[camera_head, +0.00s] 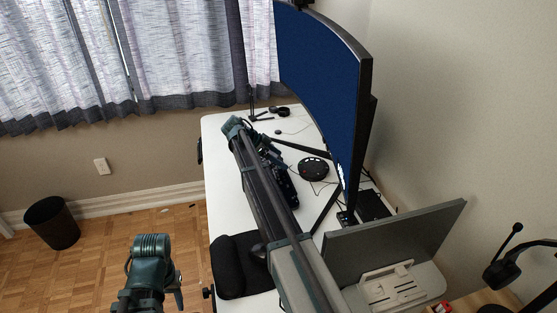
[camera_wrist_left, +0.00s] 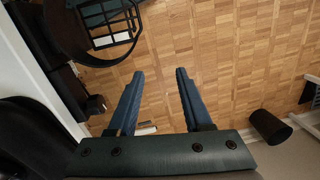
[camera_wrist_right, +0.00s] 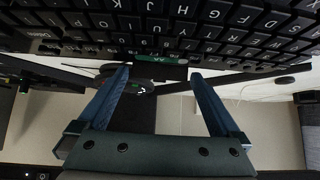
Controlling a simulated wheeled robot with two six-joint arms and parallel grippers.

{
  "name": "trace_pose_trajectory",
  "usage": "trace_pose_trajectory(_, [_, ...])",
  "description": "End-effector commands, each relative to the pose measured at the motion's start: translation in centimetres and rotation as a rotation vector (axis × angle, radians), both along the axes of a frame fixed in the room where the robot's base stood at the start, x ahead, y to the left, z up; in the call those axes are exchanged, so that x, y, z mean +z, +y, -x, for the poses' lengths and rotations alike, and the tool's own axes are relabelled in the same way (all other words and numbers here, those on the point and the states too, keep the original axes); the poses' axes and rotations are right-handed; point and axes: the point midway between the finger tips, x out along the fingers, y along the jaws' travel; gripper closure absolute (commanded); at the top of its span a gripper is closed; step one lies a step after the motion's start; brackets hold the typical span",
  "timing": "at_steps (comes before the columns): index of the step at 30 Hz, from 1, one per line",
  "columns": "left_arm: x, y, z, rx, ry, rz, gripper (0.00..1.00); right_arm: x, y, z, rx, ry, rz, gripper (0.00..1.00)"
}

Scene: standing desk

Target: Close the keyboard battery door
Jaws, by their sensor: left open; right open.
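The black keyboard (camera_wrist_right: 215,22) fills the top of the right wrist view, its keys facing the camera. A green battery marked AA (camera_wrist_right: 155,58) shows at its near edge. A dark piece borders the battery, but I cannot tell whether it is the battery door. My right gripper (camera_wrist_right: 160,73) is open and empty, its fingertips on either side of the battery area. In the head view my right arm hides most of the keyboard. My left gripper (camera_wrist_left: 159,73) is open and empty above the floor, away from the keyboard.
The white desk (camera_head: 222,190) carries a large curved monitor (camera_head: 322,85), a round black device (camera_head: 313,169) and a laptop on a stand (camera_head: 395,240). A black chair (camera_head: 238,266) stands at its left edge. A black bin (camera_head: 52,223) stands on the open wooden floor.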

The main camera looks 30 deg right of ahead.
Motion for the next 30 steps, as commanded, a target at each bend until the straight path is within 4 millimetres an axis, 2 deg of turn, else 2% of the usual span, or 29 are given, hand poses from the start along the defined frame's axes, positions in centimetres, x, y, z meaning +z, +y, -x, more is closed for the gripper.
trace_pose_trajectory(3, [0.0, 0.0, 0.0, 0.0, 0.0, 0.0, 0.5, 0.0, 0.0, 0.0, 0.0, 0.0, 0.0, 0.0])
trace_pose_trajectory(4, [0.0, 0.0, 0.0, 0.0, 0.0, 0.0, 0.5, 0.0, 0.0, 0.0, 0.0, 0.0, 0.0, 0.04])
trace_pose_trajectory(15, [0.0, 0.0, 0.0, 0.0, 0.0, 0.0, 0.5, 0.0, 0.0, 0.0, 0.0, 0.0, 0.0, 0.68])
trace_pose_trajectory(20, [-1.2, 0.0, 0.0, 0.0, 0.0, 0.0, 0.5, -0.6, 0.2, -0.1, 0.0, 0.01, 0.037, 0.68])
trace_pose_trajectory(24, [-3.6, 0.0, 0.0, 0.0, 0.0, 0.0, 0.5, -1.2, 0.6, -0.2, 0.001, 0.034, 0.144, 0.69])
trace_pose_trajectory(30, [-6.3, 0.0, 0.0, 0.0, 0.0, 0.0, 0.5, -1.2, 0.9, -0.2, 0.001, 0.067, 0.284, 0.69])
